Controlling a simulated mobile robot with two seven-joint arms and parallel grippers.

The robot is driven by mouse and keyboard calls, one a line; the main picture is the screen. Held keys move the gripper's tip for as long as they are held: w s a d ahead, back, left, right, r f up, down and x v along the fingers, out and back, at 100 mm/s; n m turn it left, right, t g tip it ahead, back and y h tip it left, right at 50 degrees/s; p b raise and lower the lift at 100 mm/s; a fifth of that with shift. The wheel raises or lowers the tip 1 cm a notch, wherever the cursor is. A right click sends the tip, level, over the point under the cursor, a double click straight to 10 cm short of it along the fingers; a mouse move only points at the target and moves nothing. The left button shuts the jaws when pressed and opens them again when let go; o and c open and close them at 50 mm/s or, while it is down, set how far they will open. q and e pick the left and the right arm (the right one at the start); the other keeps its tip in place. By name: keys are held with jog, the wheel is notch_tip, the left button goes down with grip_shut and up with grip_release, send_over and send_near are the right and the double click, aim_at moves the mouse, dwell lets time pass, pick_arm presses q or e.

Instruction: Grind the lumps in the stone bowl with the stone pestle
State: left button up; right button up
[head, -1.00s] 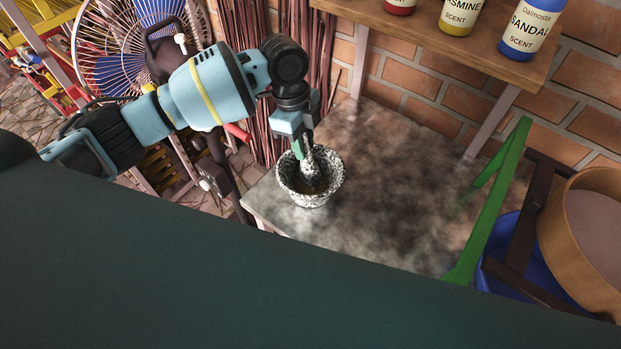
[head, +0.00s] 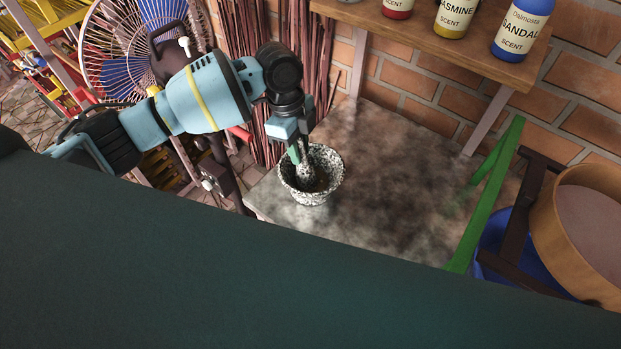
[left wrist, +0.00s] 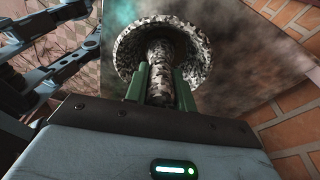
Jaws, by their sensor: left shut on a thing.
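The speckled black-and-white stone bowl (head: 316,196) stands upright on the grey, smudged table near its left edge. My left gripper (head: 296,152) is above the bowl and shut on the speckled stone pestle (head: 306,172), whose lower end is inside the bowl. In the left wrist view the pestle (left wrist: 161,82) stands between the green fingers (left wrist: 158,85), and the bowl (left wrist: 198,38) surrounds its far end. Something brownish shows at the bottom of the bowl; separate lumps cannot be made out. My right gripper is not in the head view.
A wooden shelf (head: 420,36) with scent bottles, one of them blue (head: 522,30), hangs above the table's back. Bundled sticks (head: 232,60) stand behind my left arm. A green bar (head: 487,195) and a round tan container (head: 580,235) are at right. The table's middle (head: 400,190) is clear.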

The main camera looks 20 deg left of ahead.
pick_arm(q)
jog(key=shift+s+d+f, duration=0.1)
jog(key=shift+s+f, duration=0.05)
jog(key=shift+s+d, duration=0.15)
jog(key=shift+d, duration=0.45)
jog(key=shift+w+d, duration=0.3)
jog(key=shift+w, duration=0.25)
